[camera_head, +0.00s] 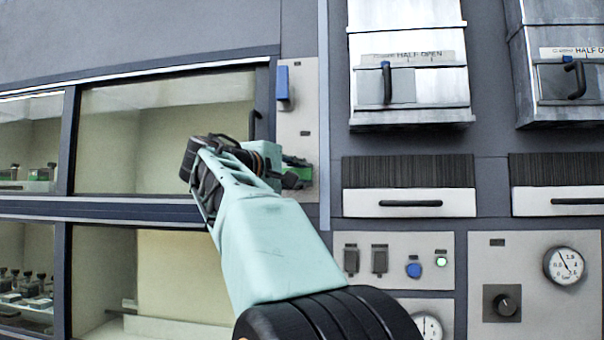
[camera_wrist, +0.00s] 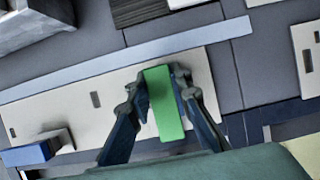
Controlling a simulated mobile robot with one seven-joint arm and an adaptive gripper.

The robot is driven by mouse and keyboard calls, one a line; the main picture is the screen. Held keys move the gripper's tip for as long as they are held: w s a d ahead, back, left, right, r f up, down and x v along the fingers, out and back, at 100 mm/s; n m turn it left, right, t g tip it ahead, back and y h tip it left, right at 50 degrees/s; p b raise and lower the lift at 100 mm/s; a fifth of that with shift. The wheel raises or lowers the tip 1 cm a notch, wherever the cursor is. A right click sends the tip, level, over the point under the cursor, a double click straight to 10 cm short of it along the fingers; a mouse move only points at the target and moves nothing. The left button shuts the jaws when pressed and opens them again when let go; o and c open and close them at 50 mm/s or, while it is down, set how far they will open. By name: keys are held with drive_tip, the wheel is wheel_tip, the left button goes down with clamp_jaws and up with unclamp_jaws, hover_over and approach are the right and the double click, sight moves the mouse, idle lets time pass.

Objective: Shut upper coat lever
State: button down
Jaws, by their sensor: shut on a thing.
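A pale upright plate (camera_head: 302,110) beside the glazed cabinet carries a blue lever (camera_head: 283,85) near its top and a green lever (camera_head: 297,160) lower down. My gripper (camera_head: 294,173) is at the green lever and hides part of it. In the wrist view, the fingers of my gripper (camera_wrist: 159,82) are shut on the green lever (camera_wrist: 165,105), one on each side. The blue lever shows at the lower left of the wrist view (camera_wrist: 28,154), apart from my gripper. I cannot read which lever is the upper coat one.
A glazed cabinet door (camera_head: 165,125) with a dark handle (camera_head: 254,122) stands left of the plate. To the right are metal hatches (camera_head: 408,70) marked half open and drawers (camera_head: 408,203).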

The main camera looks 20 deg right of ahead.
idle(0.3)
drive_tip(key=c, duration=1.7)
unclamp_jaws()
drive_tip(key=shift+a, duration=0.1)
drive_tip(key=v, duration=1.2)
